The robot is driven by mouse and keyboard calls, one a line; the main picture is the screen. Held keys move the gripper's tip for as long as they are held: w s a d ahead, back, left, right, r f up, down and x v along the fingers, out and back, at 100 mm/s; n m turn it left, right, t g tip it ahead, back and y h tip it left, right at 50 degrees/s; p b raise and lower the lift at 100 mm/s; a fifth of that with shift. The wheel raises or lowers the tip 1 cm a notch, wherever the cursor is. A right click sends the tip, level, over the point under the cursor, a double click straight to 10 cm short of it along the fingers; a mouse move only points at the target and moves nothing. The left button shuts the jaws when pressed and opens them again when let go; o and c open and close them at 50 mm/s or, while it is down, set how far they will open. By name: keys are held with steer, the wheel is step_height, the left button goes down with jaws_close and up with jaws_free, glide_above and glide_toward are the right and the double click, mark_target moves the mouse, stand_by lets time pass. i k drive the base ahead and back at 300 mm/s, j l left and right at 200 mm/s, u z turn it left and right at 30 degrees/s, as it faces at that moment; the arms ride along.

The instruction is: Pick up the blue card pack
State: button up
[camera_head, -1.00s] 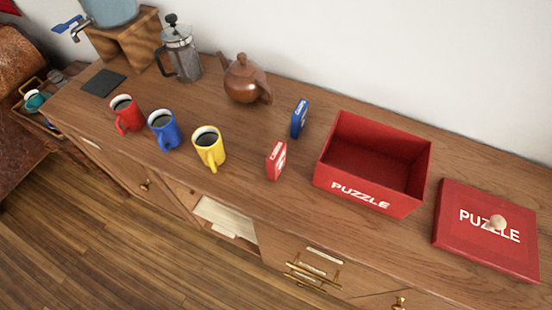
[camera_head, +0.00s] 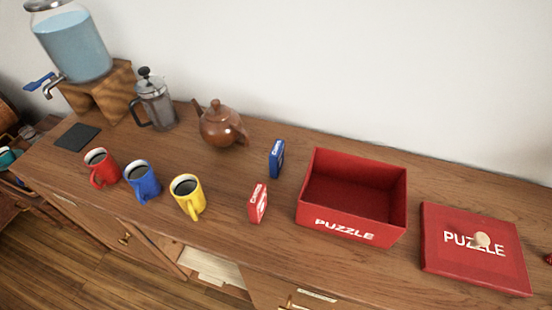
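The blue card pack (camera_head: 277,158) stands upright on the wooden sideboard top (camera_head: 240,240). It is behind the red card pack (camera_head: 258,203) and left of the open red puzzle box (camera_head: 352,232). The two packs stand apart from each other. The brown teapot (camera_head: 219,126) is to the blue pack's left and a little behind it. My gripper is not in view.
Red (camera_head: 101,168), blue (camera_head: 142,180) and yellow (camera_head: 187,196) mugs stand in a row at the left. A French press (camera_head: 155,102) and a water dispenser (camera_head: 72,45) are behind them. The puzzle lid (camera_head: 474,262) lies at the right. A wall (camera_head: 350,70) bounds the back.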

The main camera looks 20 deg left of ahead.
mark_target(276, 156)
steer(key=j+u, duration=0.35)
steer(key=i+j+u, duration=0.1)
steer(key=u, duration=0.25)
